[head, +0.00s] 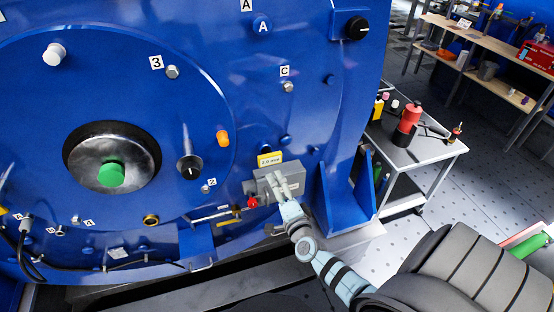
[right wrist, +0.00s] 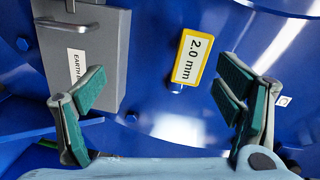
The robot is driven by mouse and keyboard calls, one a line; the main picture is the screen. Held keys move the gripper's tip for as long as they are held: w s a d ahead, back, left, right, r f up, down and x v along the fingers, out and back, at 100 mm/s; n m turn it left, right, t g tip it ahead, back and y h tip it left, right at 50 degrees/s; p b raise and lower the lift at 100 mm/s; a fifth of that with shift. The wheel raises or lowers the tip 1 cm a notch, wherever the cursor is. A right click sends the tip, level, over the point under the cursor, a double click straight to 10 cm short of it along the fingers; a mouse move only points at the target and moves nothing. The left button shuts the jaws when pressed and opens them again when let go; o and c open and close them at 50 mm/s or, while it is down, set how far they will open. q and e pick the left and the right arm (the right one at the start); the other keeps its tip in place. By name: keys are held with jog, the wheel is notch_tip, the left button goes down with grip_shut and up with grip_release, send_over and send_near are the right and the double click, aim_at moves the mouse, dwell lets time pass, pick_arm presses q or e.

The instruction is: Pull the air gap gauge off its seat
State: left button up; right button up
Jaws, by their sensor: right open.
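The air gap gauge is a yellow-edged tag marked "2.0 mm" (head: 270,158) on the blue motor face, just above a grey box. In the right wrist view the gauge (right wrist: 191,58) sits tilted, beyond the fingers and nearer the right one. A blue bolt head shows at its lower end. Its seat is not clearly visible. My right gripper (head: 288,184) is in front of the grey box, just below the gauge. In the wrist view this gripper (right wrist: 162,90) is open and empty, apart from the gauge. My left gripper is not in view.
The grey box (head: 262,186), with an "EARTH" label and handle in the wrist view (right wrist: 107,45), lies close to the left finger. A red knob (head: 252,203) is beside it. A blue bracket (head: 343,190) and a grey cart (head: 425,150) stand to the right.

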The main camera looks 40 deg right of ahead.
aim_at(271, 161)
jog(key=r, duration=0.1)
jog(key=r+m, duration=0.1)
jog(key=w+d+r+m, duration=0.1)
jog(key=shift+w+r+t+h, duration=0.1)
jog(key=shift+r+t+h, duration=0.25)
jog(key=shift+t+h, duration=0.05)
jog(key=b+x, duration=0.3)
jog(key=x, duration=0.4)
jog(key=shift+w+d+f+b, duration=0.15)
jog(key=shift+w+b, duration=0.2)
jog(key=shift+w+d, duration=0.2)
jog(key=shift+w, duration=0.4)
